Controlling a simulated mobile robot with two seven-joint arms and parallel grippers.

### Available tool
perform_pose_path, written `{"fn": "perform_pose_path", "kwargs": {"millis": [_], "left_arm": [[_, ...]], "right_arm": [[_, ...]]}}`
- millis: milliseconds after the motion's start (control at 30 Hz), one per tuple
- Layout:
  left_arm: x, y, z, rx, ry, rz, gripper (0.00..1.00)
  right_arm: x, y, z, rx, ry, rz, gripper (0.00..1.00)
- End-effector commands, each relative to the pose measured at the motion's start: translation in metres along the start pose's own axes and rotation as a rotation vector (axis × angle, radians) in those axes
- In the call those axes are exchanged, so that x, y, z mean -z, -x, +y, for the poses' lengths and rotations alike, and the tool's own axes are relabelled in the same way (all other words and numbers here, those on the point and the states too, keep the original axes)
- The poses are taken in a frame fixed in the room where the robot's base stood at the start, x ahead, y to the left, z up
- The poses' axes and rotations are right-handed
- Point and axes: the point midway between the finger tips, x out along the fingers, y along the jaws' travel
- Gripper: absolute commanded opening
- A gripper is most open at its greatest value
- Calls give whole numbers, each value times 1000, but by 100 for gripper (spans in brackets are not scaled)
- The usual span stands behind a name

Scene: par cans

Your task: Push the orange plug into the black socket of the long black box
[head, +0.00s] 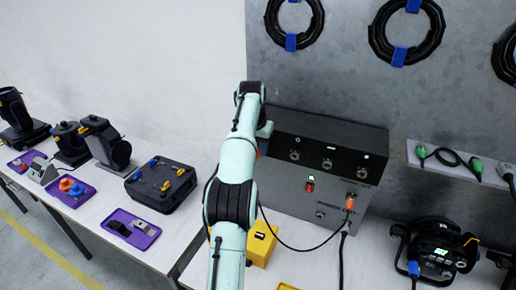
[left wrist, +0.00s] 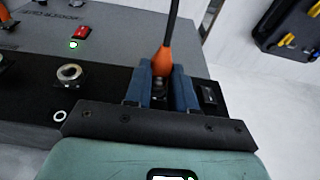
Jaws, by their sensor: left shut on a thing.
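My left gripper (left wrist: 161,88) is shut on an orange plug (left wrist: 163,62) by the box's left end. The plug's black cable runs upward in the wrist view. The plug's tip and any socket under it are hidden by the fingers, so I cannot tell if it is inserted. In the head view my arm hides most of the gripper. My right gripper is not in view.
Another orange connector (head: 350,203) sits on the box's grey front, with a cable. A yellow box (head: 261,246) stands below. A black case (head: 160,184) and purple trays (head: 130,229) lie on the left table. A black lamp (head: 437,250) is at right.

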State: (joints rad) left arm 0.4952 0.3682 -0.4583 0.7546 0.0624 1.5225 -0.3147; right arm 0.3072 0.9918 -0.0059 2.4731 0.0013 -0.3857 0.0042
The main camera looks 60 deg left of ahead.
Motion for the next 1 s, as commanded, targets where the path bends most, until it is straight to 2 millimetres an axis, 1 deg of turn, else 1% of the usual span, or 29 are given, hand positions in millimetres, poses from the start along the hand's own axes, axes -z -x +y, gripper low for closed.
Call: {"fn": "perform_pose_path", "kwargs": {"millis": [633, 833, 867, 900, 933, 1000], "left_arm": [[10, -2, 0, 0, 0, 1, 0], [11, -2, 0, 0, 0, 2, 0], [11, -2, 0, 0, 1, 2, 34], [11, -2, 0, 0, 1, 2, 47], [11, -2, 0, 0, 1, 2, 54], [11, -2, 0, 0, 1, 1, 54]], "right_arm": [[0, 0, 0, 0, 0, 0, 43], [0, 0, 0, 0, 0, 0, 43], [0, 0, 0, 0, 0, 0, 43], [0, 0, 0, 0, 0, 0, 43], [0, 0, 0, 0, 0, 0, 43], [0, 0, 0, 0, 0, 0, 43]]}}
